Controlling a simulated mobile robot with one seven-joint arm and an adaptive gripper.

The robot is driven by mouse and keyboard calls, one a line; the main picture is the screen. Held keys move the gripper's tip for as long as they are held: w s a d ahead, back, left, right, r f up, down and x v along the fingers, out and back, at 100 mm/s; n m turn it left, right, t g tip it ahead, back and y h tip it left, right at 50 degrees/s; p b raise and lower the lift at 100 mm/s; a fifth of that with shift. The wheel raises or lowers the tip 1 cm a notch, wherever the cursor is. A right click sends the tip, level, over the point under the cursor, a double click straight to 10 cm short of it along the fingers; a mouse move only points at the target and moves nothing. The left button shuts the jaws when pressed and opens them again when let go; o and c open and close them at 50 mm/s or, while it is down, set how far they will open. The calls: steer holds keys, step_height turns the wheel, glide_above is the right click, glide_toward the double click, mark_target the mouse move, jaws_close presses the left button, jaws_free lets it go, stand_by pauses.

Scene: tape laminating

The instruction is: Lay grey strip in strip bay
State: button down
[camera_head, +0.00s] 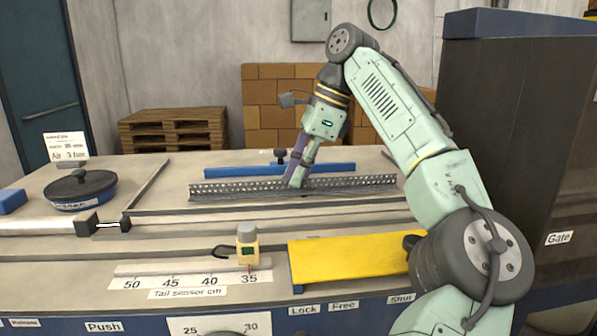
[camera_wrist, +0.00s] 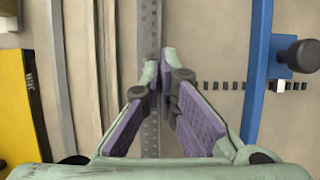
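A long grey strip (camera_head: 350,184) with rows of holes lies lengthwise across the worktable in the head view. In the wrist view the strip (camera_wrist: 150,20) runs from the top edge down between my fingers. My gripper (camera_head: 298,182) points down at the strip near its middle, with one finger in front of its face. In the wrist view my gripper (camera_wrist: 160,72) has its purple-padded fingertips close together at the strip, with only a narrow gap, and looks shut on it. The fingers hide part of the strip. I cannot tell which marked area is the strip bay.
A blue bar (camera_head: 230,171) with a black knob (camera_head: 280,155) lies behind the strip. Long rails (camera_head: 180,221) run in front. A yellow plate (camera_head: 345,262) and a yellow sensor (camera_head: 247,248) are at the front. A round blue-black weight (camera_head: 80,188) is at the left.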

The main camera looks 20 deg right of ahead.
steer(key=shift+f, duration=0.75)
stand_by(0.9)
steer(key=c, duration=2.4)
jaws_free()
steer(key=c, duration=1.7)
jaws_free()
steer(key=shift+s, duration=0.1)
steer(key=shift+r, duration=0.1)
